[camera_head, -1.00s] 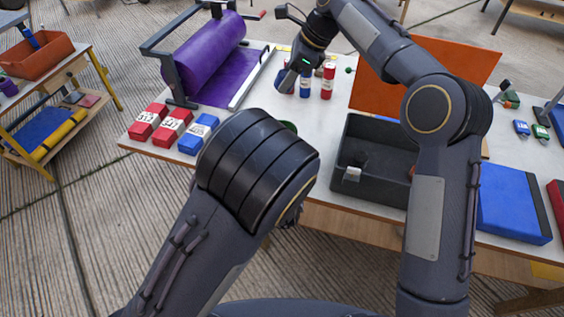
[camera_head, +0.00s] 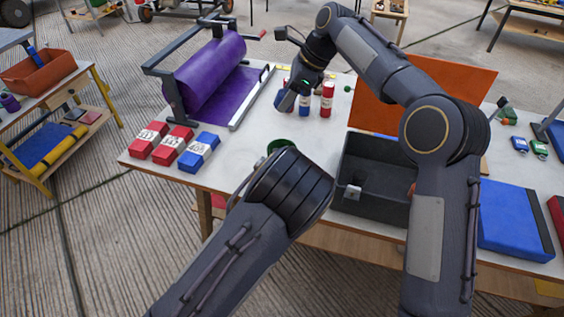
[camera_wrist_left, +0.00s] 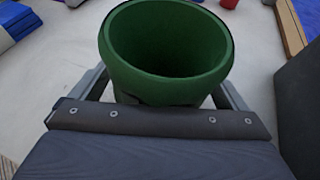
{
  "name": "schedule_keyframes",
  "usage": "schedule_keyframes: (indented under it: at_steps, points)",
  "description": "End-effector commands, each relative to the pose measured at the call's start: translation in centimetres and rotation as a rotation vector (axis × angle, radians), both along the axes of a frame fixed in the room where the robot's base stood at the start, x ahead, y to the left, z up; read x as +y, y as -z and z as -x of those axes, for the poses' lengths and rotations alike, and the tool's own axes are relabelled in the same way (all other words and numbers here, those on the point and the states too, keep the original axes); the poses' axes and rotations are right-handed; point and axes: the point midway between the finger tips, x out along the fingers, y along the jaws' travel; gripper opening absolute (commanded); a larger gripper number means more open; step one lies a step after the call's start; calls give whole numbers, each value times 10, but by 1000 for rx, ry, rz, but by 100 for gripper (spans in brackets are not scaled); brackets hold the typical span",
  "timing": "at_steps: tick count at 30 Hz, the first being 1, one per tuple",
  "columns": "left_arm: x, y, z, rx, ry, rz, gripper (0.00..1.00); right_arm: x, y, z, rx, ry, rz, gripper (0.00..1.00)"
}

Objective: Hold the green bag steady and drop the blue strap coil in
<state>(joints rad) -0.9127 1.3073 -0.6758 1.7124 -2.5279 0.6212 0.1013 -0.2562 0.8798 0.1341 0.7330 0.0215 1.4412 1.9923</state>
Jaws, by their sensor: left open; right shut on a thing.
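The green bag (camera_head: 281,146) is a round, open-topped container on the white table, partly hidden behind my left arm in the head view. The left wrist view shows its wide rim and empty-looking inside (camera_wrist_left: 168,50). My left gripper (camera_wrist_left: 163,92) is open, with one finger on each side of the bag; I cannot tell whether they touch it. My right gripper (camera_head: 287,104) is at the table's far part, left of the bottles, shut on a small blue thing that looks like the blue strap coil (camera_head: 281,98). My right gripper's fingers hide part of it.
A blue-and-white bottle (camera_head: 305,98) and a red bottle (camera_head: 327,99) stand beside my right gripper. A dark crate (camera_head: 372,205) is right of the bag. Red and blue boxes (camera_head: 199,151) lie left, near a purple roll (camera_head: 208,75). White tabletop between is clear.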

Motion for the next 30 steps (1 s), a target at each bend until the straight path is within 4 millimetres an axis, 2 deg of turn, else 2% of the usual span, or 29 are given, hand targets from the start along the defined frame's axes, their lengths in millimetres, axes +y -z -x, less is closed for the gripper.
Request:
schedule_keyframes:
  at_steps: [8,21,30]
  points:
    - [0,0,-1,0,0,0,95,0,0,0,0,0,0,19]
    - [0,0,-1,0,0,0,38,0,0,0,0,0,0,19]
    - [0,0,-1,0,0,0,38,0,13,0,1,0,1,19]
